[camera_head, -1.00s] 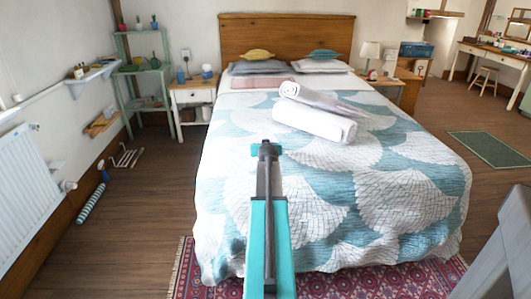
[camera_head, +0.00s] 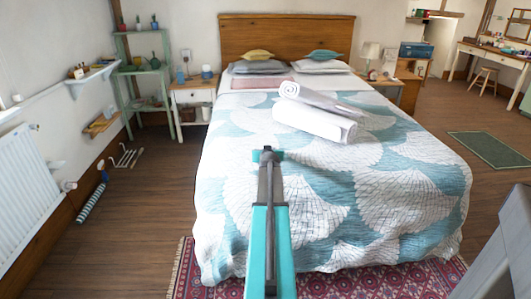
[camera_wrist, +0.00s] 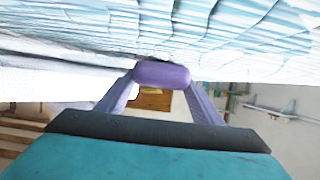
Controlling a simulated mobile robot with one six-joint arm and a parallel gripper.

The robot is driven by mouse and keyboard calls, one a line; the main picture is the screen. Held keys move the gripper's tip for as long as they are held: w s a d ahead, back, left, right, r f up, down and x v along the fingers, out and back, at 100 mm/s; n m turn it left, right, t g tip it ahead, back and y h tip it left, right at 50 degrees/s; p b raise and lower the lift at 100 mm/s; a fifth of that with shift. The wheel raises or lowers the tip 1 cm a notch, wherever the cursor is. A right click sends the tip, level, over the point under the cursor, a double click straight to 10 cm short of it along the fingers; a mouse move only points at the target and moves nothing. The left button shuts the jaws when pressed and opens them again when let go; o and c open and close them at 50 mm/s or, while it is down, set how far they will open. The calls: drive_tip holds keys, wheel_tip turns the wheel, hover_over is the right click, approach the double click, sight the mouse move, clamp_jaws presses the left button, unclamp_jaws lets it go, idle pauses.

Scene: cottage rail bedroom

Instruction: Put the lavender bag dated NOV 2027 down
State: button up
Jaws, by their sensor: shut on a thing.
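A small purple bag (camera_wrist: 162,74) sits between the fingers of my gripper (camera_wrist: 160,80) in the wrist view. The gripper is shut on it. No date can be read on it. The patterned teal and white quilt (camera_wrist: 200,30) fills the top of the wrist view, right by the bag; I cannot tell whether they touch. In the head view the end of my arm is over the bed's quilt (camera_head: 330,210), left of the middle. My arm hides the bag and the fingers there.
Rolled white towels (camera_head: 315,122) lie on the bed beyond my arm, to the right. Pillows (camera_head: 258,67) lie at the wooden headboard (camera_head: 285,38). A nightstand (camera_head: 192,98) and a green shelf (camera_head: 143,85) stand to the left. The quilt's front half is clear.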

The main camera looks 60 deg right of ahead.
drive_tip(key=shift+f, duration=0.2)
drive_tip(key=o, duration=1)
drive_tip(key=shift+r, duration=0.25)
drive_tip(key=shift+v, duration=5.95)
